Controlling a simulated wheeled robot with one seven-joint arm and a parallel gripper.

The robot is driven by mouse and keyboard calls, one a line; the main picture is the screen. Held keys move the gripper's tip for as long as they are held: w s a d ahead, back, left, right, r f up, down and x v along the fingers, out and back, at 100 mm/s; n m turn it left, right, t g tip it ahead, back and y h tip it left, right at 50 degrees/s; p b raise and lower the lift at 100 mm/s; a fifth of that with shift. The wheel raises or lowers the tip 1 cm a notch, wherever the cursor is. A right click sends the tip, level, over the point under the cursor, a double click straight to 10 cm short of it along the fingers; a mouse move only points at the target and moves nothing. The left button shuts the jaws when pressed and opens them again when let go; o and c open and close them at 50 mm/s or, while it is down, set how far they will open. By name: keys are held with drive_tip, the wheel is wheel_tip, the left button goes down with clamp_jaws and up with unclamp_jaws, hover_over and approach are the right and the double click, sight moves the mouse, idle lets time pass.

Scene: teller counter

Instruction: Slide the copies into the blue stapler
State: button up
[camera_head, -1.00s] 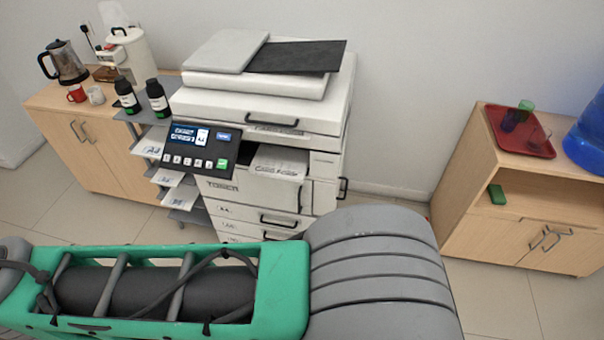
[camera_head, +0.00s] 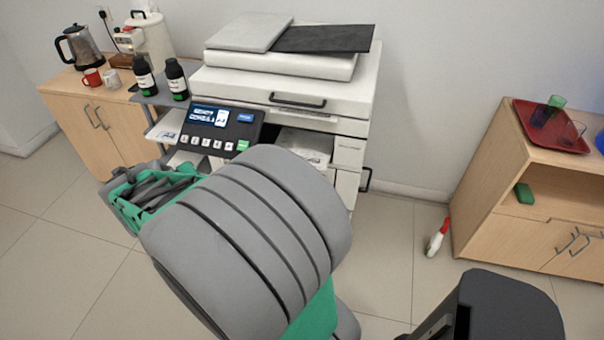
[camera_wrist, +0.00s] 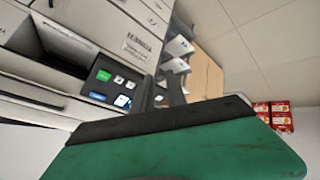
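The copier (camera_head: 290,90) stands against the wall in the head view, with its lit panel (camera_head: 208,117) in front. Pale printed paper (camera_head: 305,146), which looks like the copies, lies in the copier's output slot, partly hidden by my arm. A pale sheet in the slot (camera_wrist: 72,42) also shows in the wrist view. I see no blue stapler in either view. My gripper (camera_wrist: 176,92) shows in the wrist view only as a green body with a dark edge and a dark finger-like part, in front of the copier. Its opening is not clear, and nothing is visibly held.
Two dark bottles (camera_head: 177,80) stand left of the copier. A cabinet on the left bears a kettle (camera_head: 78,48) and a red mug (camera_head: 92,77). A right cabinet bears a red tray (camera_head: 565,140) with cups.

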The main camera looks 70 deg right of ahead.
drive_tip(key=s+d+f+n+g+h+b, duration=0.1)
drive_tip(key=s+d+f+n+h+b, duration=0.1)
drive_tip(key=s+d+f+h+b, duration=0.5)
drive_tip(key=s+d+f+n+b, duration=0.1)
drive_tip(key=s+d+f+n, duration=0.3)
drive_tip(key=d, duration=0.6)
drive_tip(key=s+d+f+n+g+h+b, duration=0.1)
drive_tip(key=s+d+f+h+b, duration=0.3)
drive_tip(key=d+f, duration=0.4)
drive_tip(key=d+p, duration=0.1)
drive_tip(key=d, duration=0.2)
drive_tip(key=w+d+r+p, duration=0.1)
drive_tip(key=d+p, duration=0.1)
drive_tip(key=d, duration=0.1)
drive_tip(key=w+d+p, duration=0.1)
drive_tip(key=d, duration=0.3)
drive_tip(key=shift+d+r+p, duration=0.1)
drive_tip(key=shift+r+p, duration=0.15)
drive_tip(key=shift+p, duration=0.1)
clamp_jaws()
wheel_tip(320, 180, up, 3)
drive_tip(key=shift+p, duration=1.2)
drive_tip(key=shift+f, duration=0.25)
drive_tip(key=shift+b, duration=0.3)
